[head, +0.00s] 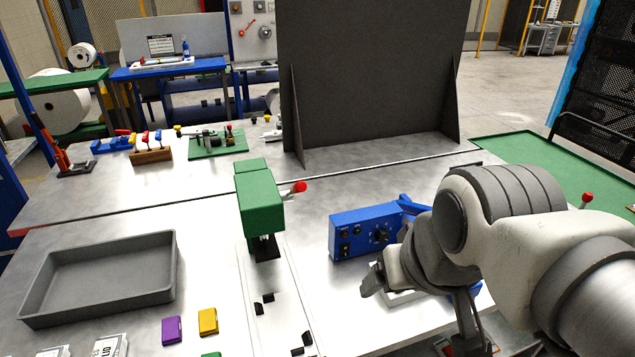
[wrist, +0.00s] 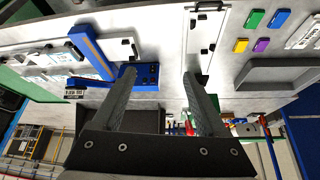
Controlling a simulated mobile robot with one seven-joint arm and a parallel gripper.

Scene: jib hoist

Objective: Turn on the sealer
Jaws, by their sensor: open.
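The sealer (head: 350,222) is a blue box on the metal table, right of the middle in the head view. Its front has a dark dial (head: 380,237) and small dark switch-like controls (head: 343,250) at the left; their settings are too small to read. A blue lever part shows behind its right end, and my arm covers part of that side. The sealer also shows upside down in the wrist view (wrist: 146,74), with a long blue arm (wrist: 90,48). My gripper (wrist: 159,75) is open and empty, its fingers spread in front of the sealer, apart from it as far as I can tell.
A green press (head: 260,203) with a red-knobbed lever stands left of the sealer. A grey tray (head: 100,278) and purple (head: 172,329) and yellow (head: 208,321) blocks lie farther left. A tall dark panel (head: 370,75) stands behind.

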